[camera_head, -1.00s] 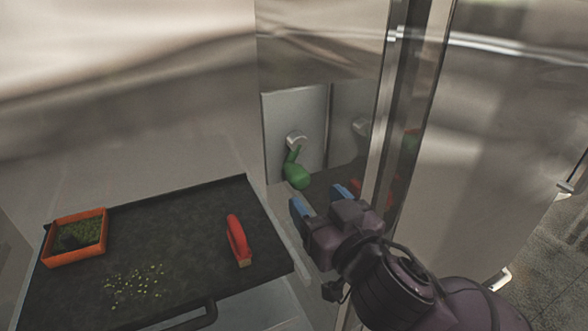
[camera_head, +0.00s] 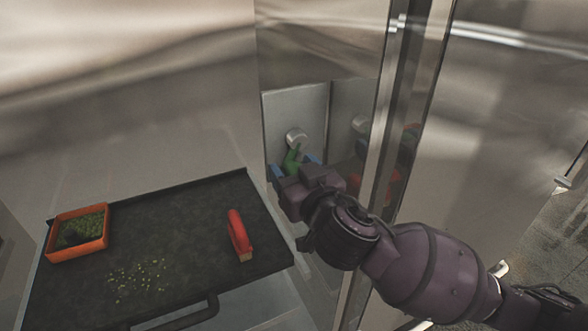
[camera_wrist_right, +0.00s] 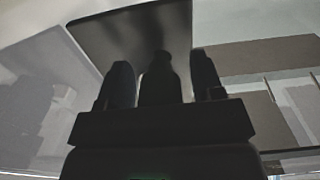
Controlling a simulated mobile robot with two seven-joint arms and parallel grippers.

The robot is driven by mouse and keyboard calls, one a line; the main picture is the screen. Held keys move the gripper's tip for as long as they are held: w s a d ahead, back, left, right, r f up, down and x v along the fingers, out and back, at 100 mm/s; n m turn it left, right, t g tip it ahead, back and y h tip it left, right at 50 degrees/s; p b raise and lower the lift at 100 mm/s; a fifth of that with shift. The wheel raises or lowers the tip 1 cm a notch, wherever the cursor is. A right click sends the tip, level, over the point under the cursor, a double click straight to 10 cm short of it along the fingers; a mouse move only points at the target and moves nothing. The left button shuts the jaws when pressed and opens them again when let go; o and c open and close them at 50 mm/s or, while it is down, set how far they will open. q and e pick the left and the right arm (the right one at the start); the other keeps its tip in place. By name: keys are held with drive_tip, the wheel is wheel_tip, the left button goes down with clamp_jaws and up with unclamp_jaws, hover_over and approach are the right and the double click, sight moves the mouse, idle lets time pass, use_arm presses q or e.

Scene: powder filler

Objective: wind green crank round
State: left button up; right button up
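The green crank (camera_head: 292,158) is mounted on a grey panel (camera_head: 281,112) at the back, below a light round hub (camera_head: 296,137). Its upper arm shows in the head view; its knob is mostly hidden behind my right gripper (camera_head: 296,170). My right gripper's blue fingertips stand either side of the crank. In the right wrist view, the crank's knob (camera_wrist_right: 160,82), looking dark, is between the two fingers, with a narrow gap on each side. The right gripper is open around it. My left gripper is not in view.
A black tray table (camera_head: 170,213) at lower left holds an orange box of green material (camera_head: 55,246), a red-handled brush (camera_head: 238,232) and scattered yellowish bits (camera_head: 138,280). A shiny metal post (camera_head: 383,130) stands close right of the panel. Reflections show in the steel.

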drive_tip(key=c, duration=0.8)
drive_tip(key=shift+d+f+n, duration=0.1)
drive_tip(key=shift+n, duration=0.2)
drive_tip(key=n, duration=0.2)
drive_tip(key=d+n, duration=0.1)
drive_tip(key=shift+w+d+f, duration=0.1)
drive_tip(key=shift+w+f, duration=0.05)
drive_tip(key=shift+w, duration=0.1)
drive_tip(key=shift+w+d+n, duration=0.15)
drive_tip(key=shift+d+n, duration=0.15)
drive_tip(key=shift+n, duration=0.55)
drive_tip(key=shift+w+d+n, duration=0.1)
drive_tip(key=shift+d+n, duration=0.2)
drive_tip(key=shift+n, duration=0.55)
drive_tip(key=o, duration=0.9)
